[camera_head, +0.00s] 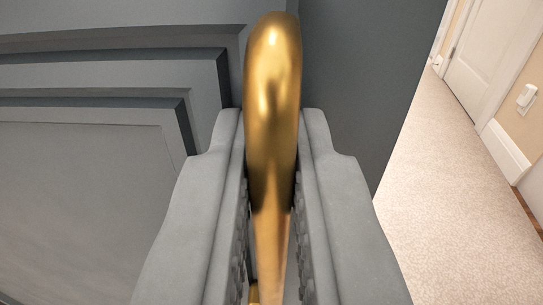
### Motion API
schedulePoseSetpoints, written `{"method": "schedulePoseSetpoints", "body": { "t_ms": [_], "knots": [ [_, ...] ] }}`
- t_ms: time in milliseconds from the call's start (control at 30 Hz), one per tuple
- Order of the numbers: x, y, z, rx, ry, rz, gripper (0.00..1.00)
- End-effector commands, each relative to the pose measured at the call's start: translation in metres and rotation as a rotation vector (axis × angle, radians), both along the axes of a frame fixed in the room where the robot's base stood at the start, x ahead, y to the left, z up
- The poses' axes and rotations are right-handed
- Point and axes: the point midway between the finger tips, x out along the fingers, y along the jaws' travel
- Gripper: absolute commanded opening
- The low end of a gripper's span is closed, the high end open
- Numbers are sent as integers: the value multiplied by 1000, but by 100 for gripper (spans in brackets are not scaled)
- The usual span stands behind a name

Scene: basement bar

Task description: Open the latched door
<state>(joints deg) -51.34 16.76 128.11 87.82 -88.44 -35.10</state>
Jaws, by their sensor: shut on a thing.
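A dark grey panelled door (90,190) fills the left and middle of the view. A shiny brass door handle (272,90) sits in the centre and runs toward me between my gripper's fingers. My gripper (272,150) has one grey finger on each side of the handle and is shut on it. The door's plain edge strip (365,80) lies right of the handle. The latch itself is not in view, and the handle's lower end is mostly hidden between the fingers.
Right of the door's edge, a gap shows a beige carpeted floor (445,190). A white door (485,60) stands beyond it, with a tan wall, white baseboard (505,150) and a small white wall plate (526,97). The carpet there is clear.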

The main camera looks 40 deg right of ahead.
Motion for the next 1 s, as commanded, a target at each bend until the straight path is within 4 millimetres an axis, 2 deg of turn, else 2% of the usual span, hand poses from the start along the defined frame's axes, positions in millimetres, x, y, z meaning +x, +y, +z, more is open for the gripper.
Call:
{"method": "schedulePoseSetpoints", "body": {
  "t_ms": [200, 400, 967, 1000],
  "knots": [
    [-25, 29, 0, 0, -1, 3, 0],
    [-36, 44, 0, 0, -1, 3, 0],
    [-41, 50, 1, 0, -1, 1, 0],
    [-40, 50, 1, 0, -1, 1, 18]
  ]
}}
